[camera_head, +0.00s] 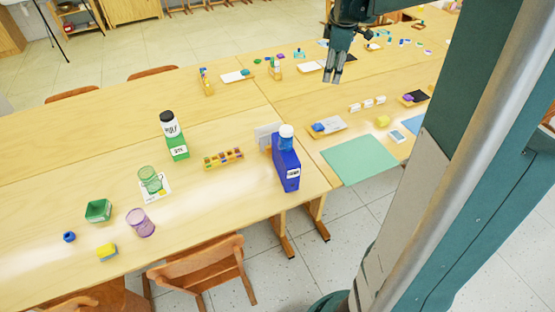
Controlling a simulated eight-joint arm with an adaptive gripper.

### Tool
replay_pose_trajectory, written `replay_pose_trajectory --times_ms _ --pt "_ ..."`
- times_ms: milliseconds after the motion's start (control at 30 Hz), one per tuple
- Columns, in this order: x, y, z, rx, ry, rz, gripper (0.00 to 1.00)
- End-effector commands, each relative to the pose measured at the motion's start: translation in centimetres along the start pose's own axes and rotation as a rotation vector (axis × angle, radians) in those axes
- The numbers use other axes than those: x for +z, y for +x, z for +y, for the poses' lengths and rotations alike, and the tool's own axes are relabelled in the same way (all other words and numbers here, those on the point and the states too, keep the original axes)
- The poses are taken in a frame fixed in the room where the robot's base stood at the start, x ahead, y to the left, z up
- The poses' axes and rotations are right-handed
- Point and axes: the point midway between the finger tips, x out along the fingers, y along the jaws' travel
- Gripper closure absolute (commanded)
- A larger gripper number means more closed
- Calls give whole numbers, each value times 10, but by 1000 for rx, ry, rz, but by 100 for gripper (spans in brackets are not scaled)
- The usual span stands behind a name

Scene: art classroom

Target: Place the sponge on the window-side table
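Another small yellow block (383,121) lies on the right-hand table (300,100); I cannot tell for certain which is the sponge. No window shows, so I cannot tell which table is window-side. My gripper (332,81) hangs fingers-down above the right-hand table, well away from the left yellow block. Its fingers show a narrow gap with nothing visible between them.
A green mat (360,159) lies on the right table. A chair (205,268) stands in front. My arm blocks the right side.

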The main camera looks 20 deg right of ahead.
Motion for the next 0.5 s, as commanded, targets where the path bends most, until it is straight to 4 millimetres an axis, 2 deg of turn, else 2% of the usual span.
replay_pose_trajectory --times_ms 33,200,500 --pt "-9 -8 -12 7 17 5 62" --pt "-31 -29 -46 33 95 24 62" --pt "-64 -62 -108 73 231 66 62"
